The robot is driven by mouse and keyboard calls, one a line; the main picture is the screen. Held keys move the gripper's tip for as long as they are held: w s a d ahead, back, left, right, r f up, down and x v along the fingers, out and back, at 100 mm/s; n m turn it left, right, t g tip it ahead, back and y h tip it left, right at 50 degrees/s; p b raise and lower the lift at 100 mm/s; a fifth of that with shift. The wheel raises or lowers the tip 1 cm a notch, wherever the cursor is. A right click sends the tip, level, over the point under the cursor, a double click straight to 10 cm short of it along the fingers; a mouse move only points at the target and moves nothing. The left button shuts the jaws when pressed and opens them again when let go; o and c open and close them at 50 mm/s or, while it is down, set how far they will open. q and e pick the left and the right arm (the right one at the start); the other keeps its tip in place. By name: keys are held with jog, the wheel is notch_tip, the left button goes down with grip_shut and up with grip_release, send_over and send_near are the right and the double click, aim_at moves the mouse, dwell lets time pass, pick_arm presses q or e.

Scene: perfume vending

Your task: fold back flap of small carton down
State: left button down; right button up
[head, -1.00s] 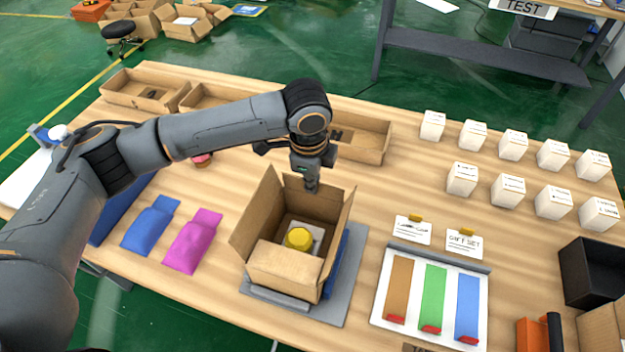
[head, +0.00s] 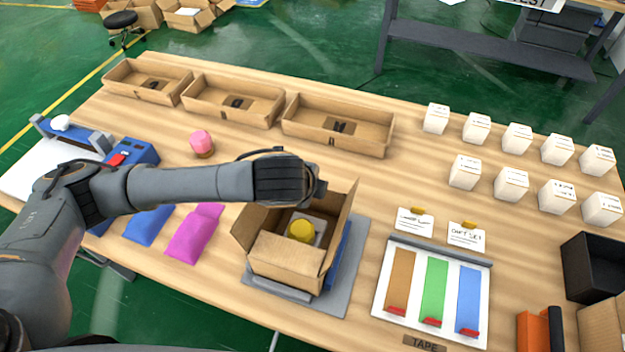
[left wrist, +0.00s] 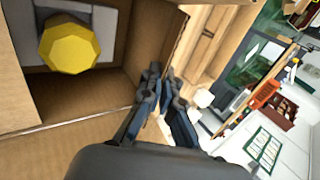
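The small carton (head: 287,262) stands open on a grey mat, with its left and right panels raised. A yellow-topped item (head: 302,230) sits in a pale insert inside; it also shows in the left wrist view (left wrist: 70,45). My left arm reaches across the carton's back edge, so the back flap is mostly hidden in the head view. In the left wrist view my left gripper (left wrist: 161,72) is beside the carton's cardboard wall (left wrist: 157,40). Its fingertips are close together with no flap visibly held between them; contact with the cardboard is unclear. My right gripper is not in view.
Three cardboard trays (head: 337,143) line the table's back edge. Pink (head: 192,238) and blue pouches lie left of the carton. A tape board (head: 412,322) lies to the right. Several white boxes (head: 465,172) stand at back right. A pink-topped item (head: 202,143) stands behind my arm.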

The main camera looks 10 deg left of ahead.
pick_arm(q)
jog(key=shift+s+f+t+b, duration=0.25)
jog(key=shift+t+b, duration=0.1)
jog(key=shift+t, duration=0.15)
jog(key=c, duration=1.6)
grip_release()
jog(key=v, duration=0.7)
jog(key=shift+s+a, duration=0.15)
jog(key=shift+s, duration=0.1)
jog(key=shift+r, duration=0.1)
